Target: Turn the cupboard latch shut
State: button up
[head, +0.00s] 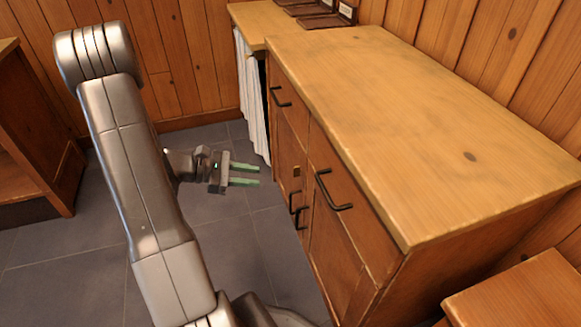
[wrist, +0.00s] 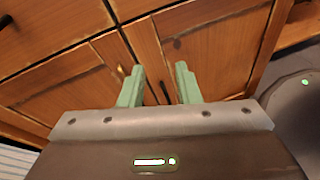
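The wooden cupboard (head: 330,215) has paired doors below drawers, with dark bar handles. A small brown piece that looks like the latch (head: 297,171) sits near the door seam, just above the two door handles (head: 298,208). In the wrist view a small brass-coloured piece (wrist: 121,70), perhaps the latch, shows beside the left fingertip on the cupboard doors (wrist: 205,45). Its turn angle is too small to read. My gripper (head: 258,175) has two green fingers, parted and empty, pointing at the door fronts and apart from them. It also shows in the wrist view (wrist: 159,75).
A curtained counter (head: 252,95) with dark trays (head: 318,18) on it adjoins the cupboard at the back. A drawer handle (head: 330,190) sticks out nearby. A wooden bench (head: 520,295) is at the front right. The grey floor (head: 70,250) is open at left.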

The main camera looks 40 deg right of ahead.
aim_at(294, 168)
jog(key=w+d+f+n+t+h, duration=0.2)
jog(key=w+d+f+n+h, duration=0.15)
jog(key=w+f, duration=0.4)
jog(key=shift+n+h, duration=0.35)
jog(key=shift+h, duration=0.1)
jog(key=x, duration=0.4)
jog(key=b+x, duration=0.1)
jog(key=x, duration=0.3)
jog(key=s+b+x, duration=0.1)
jog(key=x, duration=0.4)
jog(key=shift+s+f, duration=0.15)
jog(key=shift+f, duration=0.2)
grip_shut()
